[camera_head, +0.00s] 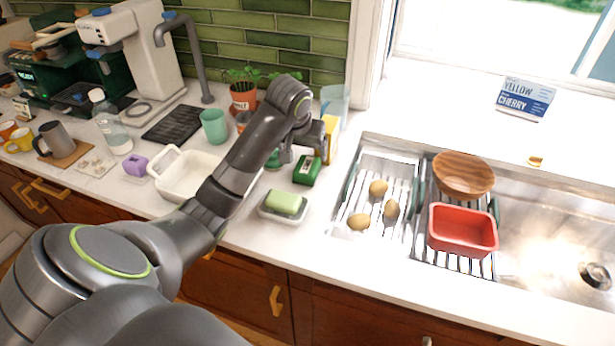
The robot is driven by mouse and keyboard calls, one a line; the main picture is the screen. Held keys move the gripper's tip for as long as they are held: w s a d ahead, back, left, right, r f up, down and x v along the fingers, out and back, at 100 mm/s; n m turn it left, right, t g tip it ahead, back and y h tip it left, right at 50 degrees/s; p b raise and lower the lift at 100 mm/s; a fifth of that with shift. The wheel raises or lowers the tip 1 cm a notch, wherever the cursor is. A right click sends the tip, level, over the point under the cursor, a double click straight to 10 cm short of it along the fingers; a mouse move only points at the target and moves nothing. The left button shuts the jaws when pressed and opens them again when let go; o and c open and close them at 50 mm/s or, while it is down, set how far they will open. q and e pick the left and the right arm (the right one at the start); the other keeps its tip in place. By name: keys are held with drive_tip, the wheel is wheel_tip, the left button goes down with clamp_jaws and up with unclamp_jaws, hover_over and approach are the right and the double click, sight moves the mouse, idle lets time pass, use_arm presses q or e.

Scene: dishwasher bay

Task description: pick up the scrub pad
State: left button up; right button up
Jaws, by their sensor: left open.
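A dark green block (307,171) with a pale mark on top, which looks like the scrub pad, lies on the white counter left of the sink. My left arm reaches in from the lower left across the counter. My left gripper (281,158) hangs pointing down just left of and behind the green block. It is open, and its fingers are small and partly hidden by the arm. I cannot tell whether it touches anything. My right gripper is not in view.
A pale green soap bar (285,203) sits in a dish in front of the block. A yellow box (330,138) stands behind it. A white basin (176,181) is partly behind my arm. The sink holds potatoes, a wooden bowl (463,174) and a red tub (462,231).

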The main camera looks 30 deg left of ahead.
use_arm(q)
hover_over(306, 168)
drive_tip(key=s+d, duration=0.1)
drive_tip(key=s, duration=0.1)
drive_tip(key=f, duration=0.4)
drive_tip(key=shift+s+f+p, duration=0.2)
drive_tip(key=shift+f+p, duration=0.1)
drive_tip(key=shift+w+f, duration=0.2)
drive_tip(key=shift+f, duration=0.35)
drive_tip(key=shift+w+a+f+p, duration=0.15)
drive_tip(key=shift+w+f+p, duration=0.15)
drive_tip(key=shift+f, duration=0.25)
drive_tip(key=x, duration=0.3)
drive_tip(key=shift+a+p, duration=0.15)
drive_tip(key=shift+p, duration=0.2)
drive_tip(key=shift+w+f, duration=0.2)
drive_tip(key=shift+f, duration=0.25)
drive_tip(key=c, duration=1.1)
drive_tip(key=shift+o, duration=0.2)
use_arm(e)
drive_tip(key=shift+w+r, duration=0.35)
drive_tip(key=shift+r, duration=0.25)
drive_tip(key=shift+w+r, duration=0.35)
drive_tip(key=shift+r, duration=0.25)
use_arm(q)
drive_tip(key=shift+r, duration=0.1)
